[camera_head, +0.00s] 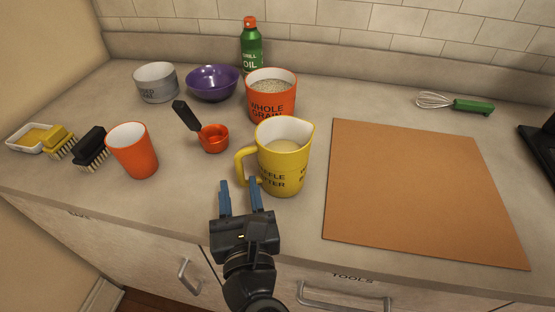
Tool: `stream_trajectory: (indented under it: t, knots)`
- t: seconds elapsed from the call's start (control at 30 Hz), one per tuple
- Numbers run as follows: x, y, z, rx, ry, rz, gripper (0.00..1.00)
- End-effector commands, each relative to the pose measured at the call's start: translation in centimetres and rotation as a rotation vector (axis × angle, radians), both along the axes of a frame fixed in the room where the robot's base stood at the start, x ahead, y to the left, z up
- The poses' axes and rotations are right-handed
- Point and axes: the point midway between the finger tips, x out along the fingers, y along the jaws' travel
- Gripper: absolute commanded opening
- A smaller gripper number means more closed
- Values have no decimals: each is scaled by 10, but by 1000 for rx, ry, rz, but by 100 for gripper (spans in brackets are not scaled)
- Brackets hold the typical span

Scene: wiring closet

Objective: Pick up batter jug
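The batter jug (283,168) is yellow with dark lettering and holds pale batter. It stands upright on the counter near the middle, with its handle (246,167) on the left side and its spout toward the upper right. My gripper (239,184) is open, with two blue fingers pointing toward the back of the counter. It is just in front and to the left of the jug, close to the handle. Nothing shows between the fingers. I cannot tell whether the right finger touches the jug.
A red scoop (214,138) and an orange cup (132,151) stand left of the jug. A whole grain container (271,97) is close behind it. An orange-brown board (418,188) lies to the right. Brushes (91,148), bowls (212,83), an oil bottle (251,46) and a whisk (455,102) stand farther off.

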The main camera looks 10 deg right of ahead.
Motion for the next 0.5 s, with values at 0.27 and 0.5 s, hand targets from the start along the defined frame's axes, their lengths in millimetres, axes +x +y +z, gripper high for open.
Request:
stream_trajectory:
  t: [0.27,0.5]
  knots:
    - [38,-3,6,-1,-2,0,40]
    - [43,-3,4,-1,-1,0,40]
